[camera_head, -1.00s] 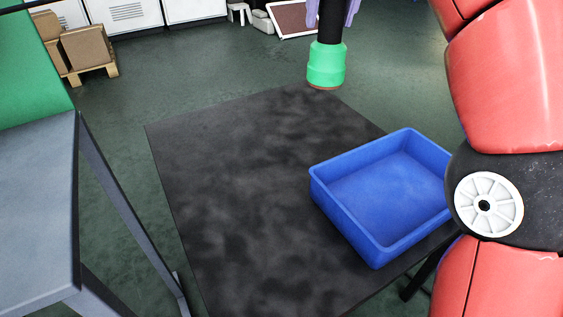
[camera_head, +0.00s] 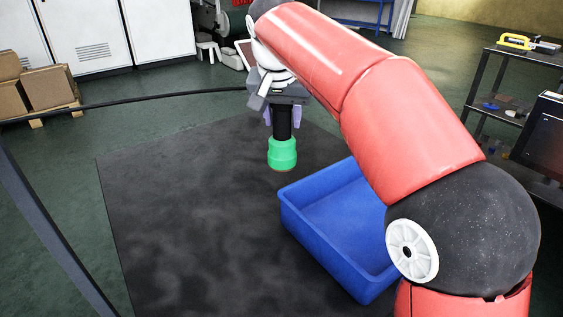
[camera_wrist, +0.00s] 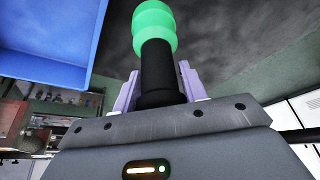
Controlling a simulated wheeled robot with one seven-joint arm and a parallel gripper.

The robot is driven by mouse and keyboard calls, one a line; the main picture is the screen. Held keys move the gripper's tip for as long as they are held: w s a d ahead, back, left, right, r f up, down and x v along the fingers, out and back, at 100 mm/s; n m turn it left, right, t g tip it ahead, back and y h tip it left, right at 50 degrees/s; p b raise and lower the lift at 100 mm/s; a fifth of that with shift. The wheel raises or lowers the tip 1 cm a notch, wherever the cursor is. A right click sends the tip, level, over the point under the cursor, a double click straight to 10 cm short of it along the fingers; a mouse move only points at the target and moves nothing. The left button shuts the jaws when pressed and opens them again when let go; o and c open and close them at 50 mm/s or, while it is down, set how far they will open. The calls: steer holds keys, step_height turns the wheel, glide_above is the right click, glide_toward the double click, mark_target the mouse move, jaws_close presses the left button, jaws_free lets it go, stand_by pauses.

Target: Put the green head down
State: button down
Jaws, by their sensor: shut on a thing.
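The green head (camera_head: 282,153) is a bright green, rounded, stepped piece on a black shaft (camera_head: 282,122). My gripper (camera_head: 282,114) is shut on the black shaft, with a pale purple finger on either side. The green head hangs below the fingers, upright, over the far part of the dark table top (camera_head: 190,220). A gap between its underside and the top cannot be judged for certain. In the wrist view the green head (camera_wrist: 154,25) sticks out beyond the fingers of my gripper (camera_wrist: 160,88), with the dark surface behind it.
An open blue bin (camera_head: 318,238) stands on the right of the table top, close to the green head; my arm covers part of it. The left and middle of the top are clear. Boxes (camera_head: 50,90) stand far left, a shelf rack (camera_head: 500,95) far right.

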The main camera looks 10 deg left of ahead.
mark_target(282, 150)
steer(key=shift+f+b, duration=1.05)
steer(key=shift+f, duration=3)
steer(key=shift+f, duration=0.15)
steer(key=c, duration=0.8)
jaws_free()
steer(key=shift+f, duration=0.1)
